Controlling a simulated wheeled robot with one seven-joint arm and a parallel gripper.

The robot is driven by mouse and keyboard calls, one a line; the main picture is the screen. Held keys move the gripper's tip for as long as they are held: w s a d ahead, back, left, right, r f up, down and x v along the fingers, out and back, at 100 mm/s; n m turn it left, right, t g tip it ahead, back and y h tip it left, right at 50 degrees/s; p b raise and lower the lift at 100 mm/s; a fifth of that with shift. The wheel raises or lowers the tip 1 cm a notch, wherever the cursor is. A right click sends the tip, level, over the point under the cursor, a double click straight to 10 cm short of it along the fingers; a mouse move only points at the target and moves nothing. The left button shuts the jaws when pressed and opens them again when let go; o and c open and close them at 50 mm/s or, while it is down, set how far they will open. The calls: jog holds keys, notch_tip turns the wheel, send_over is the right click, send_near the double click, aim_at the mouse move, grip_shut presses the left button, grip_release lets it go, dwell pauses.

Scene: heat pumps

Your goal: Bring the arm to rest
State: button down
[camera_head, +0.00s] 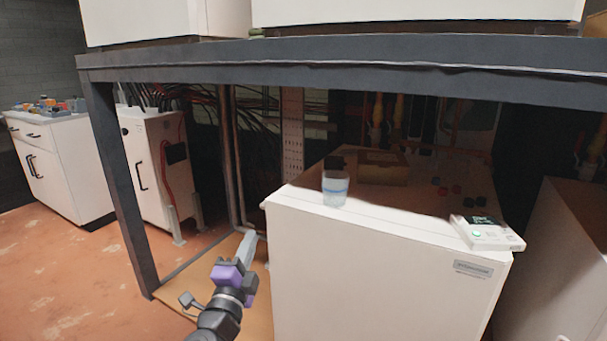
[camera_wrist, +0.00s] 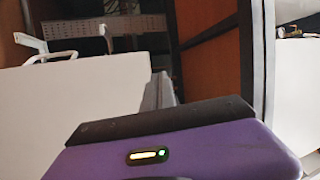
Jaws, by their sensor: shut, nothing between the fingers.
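My gripper (camera_head: 247,243) is raised in front of the left side of the white heat pump cabinet (camera_head: 375,270) in the head view. Its purple body and grey fingers point up and away from me. The fingers are together and nothing shows between them. In the wrist view the purple body and dark bar fill the bottom, and the grey fingers (camera_wrist: 158,92) reach out beyond them. The fingers look apart from the cabinet, though the gap is hard to judge.
A bottle (camera_head: 335,188) and a white-green box (camera_head: 487,232) stand on the cabinet top. A dark steel frame (camera_head: 120,190) has a post to the left and a beam overhead. White cabinets (camera_head: 55,165) stand at far left. The orange floor (camera_head: 60,270) at left is clear.

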jog(key=s+d+f+n+t+y, duration=0.1)
jog(key=s+d+f+n+y, duration=0.3)
jog(key=s+d+n, duration=0.55)
jog(key=s+d+f+n+y, duration=0.35)
jog(key=s+d+n, duration=0.35)
jog(key=s+d, duration=0.5)
jog(key=s+d+f+g+h, duration=0.15)
jog(key=s+d, duration=0.25)
jog(key=s, duration=0.7)
jog(key=s+d+f+g+h, duration=0.1)
jog(key=s+d+g+h, duration=0.2)
jog(key=s, duration=0.9)
jog(key=s+d+f+g, duration=0.2)
jog(key=s+d, duration=0.3)
jog(key=s, duration=0.6)
notch_tip(320, 180, up, 25)
jog(key=p, duration=2.4)
jog(key=shift+s+n+p, duration=0.15)
jog(key=shift+n+p, duration=0.2)
jog(key=shift+f, duration=0.1)
